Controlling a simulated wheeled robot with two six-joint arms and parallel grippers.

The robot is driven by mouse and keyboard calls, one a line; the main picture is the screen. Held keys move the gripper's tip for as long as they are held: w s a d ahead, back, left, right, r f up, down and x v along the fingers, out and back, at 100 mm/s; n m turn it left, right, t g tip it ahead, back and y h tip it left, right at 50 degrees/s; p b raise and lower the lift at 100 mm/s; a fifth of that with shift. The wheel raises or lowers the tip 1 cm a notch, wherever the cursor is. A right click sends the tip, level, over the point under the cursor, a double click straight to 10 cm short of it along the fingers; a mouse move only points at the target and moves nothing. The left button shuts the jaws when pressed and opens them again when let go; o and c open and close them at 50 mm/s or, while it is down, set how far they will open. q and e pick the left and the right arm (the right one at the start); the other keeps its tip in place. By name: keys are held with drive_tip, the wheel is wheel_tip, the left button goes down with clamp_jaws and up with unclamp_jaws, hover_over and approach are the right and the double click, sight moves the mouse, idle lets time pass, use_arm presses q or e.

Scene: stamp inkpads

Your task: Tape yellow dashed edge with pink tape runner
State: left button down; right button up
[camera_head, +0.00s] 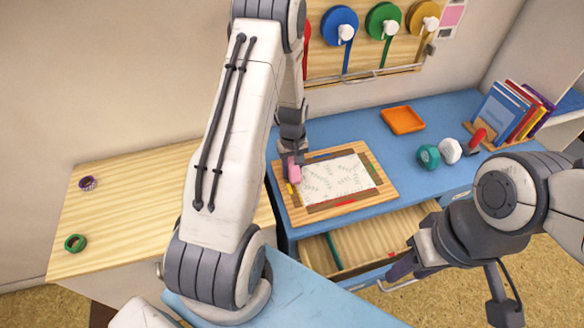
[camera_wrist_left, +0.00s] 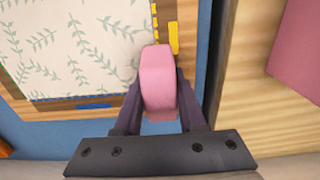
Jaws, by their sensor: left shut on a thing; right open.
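My left gripper (camera_head: 292,160) is shut on the pink tape runner (camera_head: 294,173). In the left wrist view the tape runner (camera_wrist_left: 158,82) sits between the dark fingers of my left gripper (camera_wrist_left: 160,100), over the paper's edge. The leaf-patterned paper (camera_head: 338,178) lies on a wooden board (camera_head: 375,199); it also shows in the left wrist view (camera_wrist_left: 70,45). A yellow marker (camera_wrist_left: 173,38) lies on the board beside the tape runner, along a yellow dashed edge (camera_wrist_left: 153,14). The tape runner hides part of this edge. My right gripper (camera_head: 398,272) is open and empty near the drawer front.
An open drawer (camera_head: 375,240) juts out below the blue desk (camera_head: 385,150). An orange tray (camera_head: 402,120), a teal roll (camera_head: 428,156) and several books (camera_head: 508,112) stand right of the board. A wooden side table (camera_head: 130,215) holds purple (camera_head: 88,183) and green (camera_head: 75,243) tape rolls.

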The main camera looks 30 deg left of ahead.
use_arm(q)
drive_tip(key=shift+s+d, duration=1.95)
drive_tip(key=shift+d, duration=0.2)
drive_tip(key=shift+s+d+p, duration=0.3)
drive_tip(key=shift+s+d, duration=0.45)
drive_tip(key=shift+d, duration=0.1)
drive_tip(key=shift+s+d, duration=1.3)
drive_tip(key=shift+d, duration=0.15)
wheel_tip(320, 180, up, 7)
drive_tip(key=p, duration=0.6)
drive_tip(key=shift+w, duration=0.1)
